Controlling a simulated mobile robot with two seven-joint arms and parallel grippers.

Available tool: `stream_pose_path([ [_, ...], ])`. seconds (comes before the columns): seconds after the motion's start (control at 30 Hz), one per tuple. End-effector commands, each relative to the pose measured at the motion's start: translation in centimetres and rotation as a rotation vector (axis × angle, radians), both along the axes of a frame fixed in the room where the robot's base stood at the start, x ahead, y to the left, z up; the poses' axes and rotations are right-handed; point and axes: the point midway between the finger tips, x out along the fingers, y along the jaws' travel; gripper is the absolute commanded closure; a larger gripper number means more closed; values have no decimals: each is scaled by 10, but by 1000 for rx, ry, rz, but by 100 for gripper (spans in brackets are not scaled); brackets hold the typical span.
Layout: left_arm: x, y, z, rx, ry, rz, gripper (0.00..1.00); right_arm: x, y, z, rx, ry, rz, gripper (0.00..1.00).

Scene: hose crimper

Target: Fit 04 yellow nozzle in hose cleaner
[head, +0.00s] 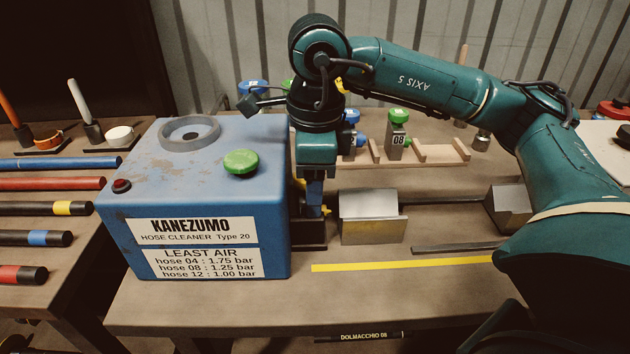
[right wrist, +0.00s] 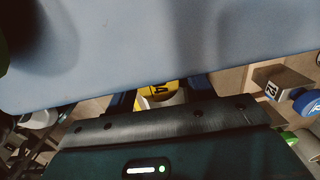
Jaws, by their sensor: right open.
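The blue hose cleaner (head: 200,190) stands on the bench, with a green knob (head: 240,162) and a grey ring (head: 189,132) on its top. My right gripper (head: 314,205) points down close to the cleaner's right side. In the head view only small yellow bits (head: 325,210) show by the fingers. The gripper hides how the nozzle sits against the cleaner. My left gripper is not in view.
A metal block (head: 370,222) stands just right of the gripper. Behind is a wooden rack (head: 440,151) with a nozzle block marked 08 (head: 396,141). A yellow strip (head: 400,264) lies in front. Several coloured hoses, including a red one (head: 50,183), lie at left.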

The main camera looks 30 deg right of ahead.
Motion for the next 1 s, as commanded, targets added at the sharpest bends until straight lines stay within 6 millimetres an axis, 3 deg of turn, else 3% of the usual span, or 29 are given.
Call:
stream_pose_path([
  [0.03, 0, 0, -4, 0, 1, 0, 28, -8, 6, -19, 1, 50, 15, 28],
  [0.17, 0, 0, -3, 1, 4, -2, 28, -9, 6, -1, 2, 43, 15, 28],
  [0.5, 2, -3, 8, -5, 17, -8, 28, -10, 2, 88, -1, 6, 5, 28],
  [0.63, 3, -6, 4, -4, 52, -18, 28, -10, 0, 113, -2, -3, 2, 28],
  [0.8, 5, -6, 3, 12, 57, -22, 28, -11, 0, 130, -1, -7, 1, 28],
  [1.0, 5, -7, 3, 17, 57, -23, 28, -11, -1, 134, 0, -7, 0, 28],
])
